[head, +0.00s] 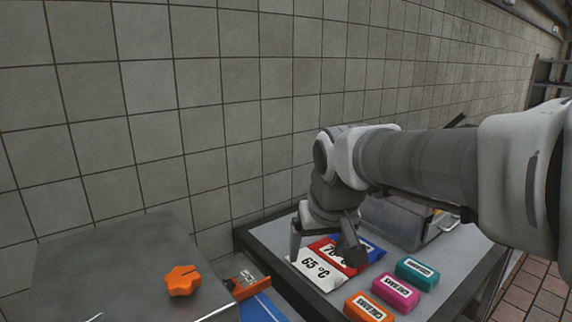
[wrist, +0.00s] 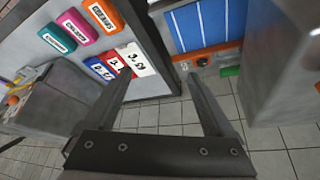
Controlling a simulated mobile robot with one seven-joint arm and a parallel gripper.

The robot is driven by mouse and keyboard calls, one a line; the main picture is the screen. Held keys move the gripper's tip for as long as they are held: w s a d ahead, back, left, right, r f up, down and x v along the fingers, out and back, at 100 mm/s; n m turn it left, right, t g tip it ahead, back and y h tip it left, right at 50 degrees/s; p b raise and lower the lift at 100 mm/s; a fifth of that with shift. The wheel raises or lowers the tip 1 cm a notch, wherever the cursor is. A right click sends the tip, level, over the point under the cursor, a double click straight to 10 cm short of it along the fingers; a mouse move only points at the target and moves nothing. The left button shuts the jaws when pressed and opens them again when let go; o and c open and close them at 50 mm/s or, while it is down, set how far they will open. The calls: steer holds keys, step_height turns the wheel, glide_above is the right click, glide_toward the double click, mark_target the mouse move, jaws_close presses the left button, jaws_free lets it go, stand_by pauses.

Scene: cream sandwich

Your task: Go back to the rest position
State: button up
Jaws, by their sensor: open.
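My gripper (head: 323,242) is open above the left part of a dark-framed table with a grey top (head: 334,300). In the wrist view my gripper (wrist: 157,80) shows two spread fingers with nothing between them. Below it in the head view lie a white packet marked 65 °C (head: 315,271), a red packet (head: 352,267) and a blue packet (head: 371,249), partly overlapping. The wrist view shows the white packet (wrist: 137,62) just beyond the left fingertip. I cannot tell the exact height of the fingers above the packets.
Orange (head: 366,309), pink (head: 396,291) and teal (head: 417,273) labelled blocks lie right of the packets. A tiled wall closes the back.

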steer(key=s+d+f+m, duration=0.1)
steer(key=s+d, duration=0.3)
steer(key=s, duration=0.4)
steer(key=s+d+f+m+p, duration=0.1)
steer(key=s+d, duration=0.3)
steer(key=s, duration=0.4)
steer(key=shift+s+d+f+h, duration=0.15)
steer(key=shift+d+h, duration=0.15)
steer(key=shift+h, duration=0.1)
